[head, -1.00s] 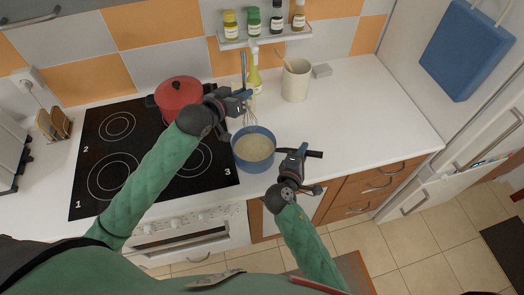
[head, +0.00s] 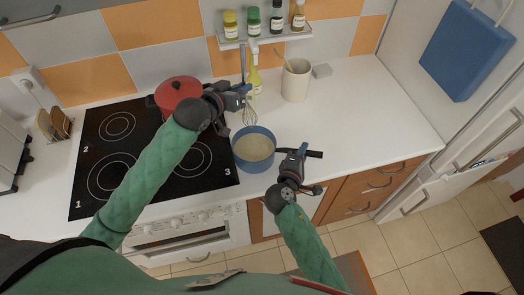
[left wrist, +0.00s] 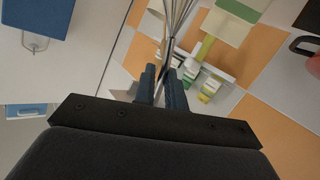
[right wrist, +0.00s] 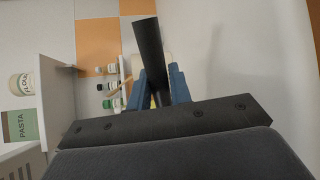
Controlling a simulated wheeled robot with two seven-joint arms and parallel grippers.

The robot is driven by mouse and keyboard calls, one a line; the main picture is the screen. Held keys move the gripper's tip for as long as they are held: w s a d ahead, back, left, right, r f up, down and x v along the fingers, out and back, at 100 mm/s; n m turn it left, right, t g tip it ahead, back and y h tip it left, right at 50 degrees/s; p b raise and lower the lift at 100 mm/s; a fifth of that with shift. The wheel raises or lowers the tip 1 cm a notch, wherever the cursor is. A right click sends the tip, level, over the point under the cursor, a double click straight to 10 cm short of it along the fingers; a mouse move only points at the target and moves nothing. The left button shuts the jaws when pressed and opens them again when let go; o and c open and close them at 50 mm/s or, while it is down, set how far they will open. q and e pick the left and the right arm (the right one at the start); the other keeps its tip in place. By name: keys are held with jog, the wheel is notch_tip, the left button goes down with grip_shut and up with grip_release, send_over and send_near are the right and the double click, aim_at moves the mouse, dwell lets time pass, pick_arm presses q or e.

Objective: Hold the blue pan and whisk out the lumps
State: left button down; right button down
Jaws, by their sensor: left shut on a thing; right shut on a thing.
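The blue pan (head: 238,160) holds a pale, cream-coloured mixture (head: 254,147) and stands at the right edge of the hob. Any lumps are too small to tell. My right gripper (head: 299,156) is shut on the pan's dark handle (right wrist: 149,45), to the right of the pan. My left gripper (head: 244,92) is shut on the whisk, behind and above the pan. The whisk's wire loops (head: 250,116) hang down near the pan's far rim, apart from the mixture as far as I can see. The whisk also shows in the left wrist view (left wrist: 178,18).
A red lidded pot (head: 178,93) stands at the back of the black hob (head: 90,190), beside my left forearm. A cream utensil crock (head: 296,82) and a yellow bottle (head: 254,80) stand behind the pan. The white counter (head: 370,120) to the right is clear.

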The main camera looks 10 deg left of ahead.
pick_arm(q)
jog(key=shift+r, duration=1.85)
pick_arm(e)
jog(key=c, duration=1.2)
grip_release()
jog(key=shift+s, duration=0.1)
jog(key=v, duration=1.2)
pick_arm(q)
jog(key=shift+f, duration=0.1)
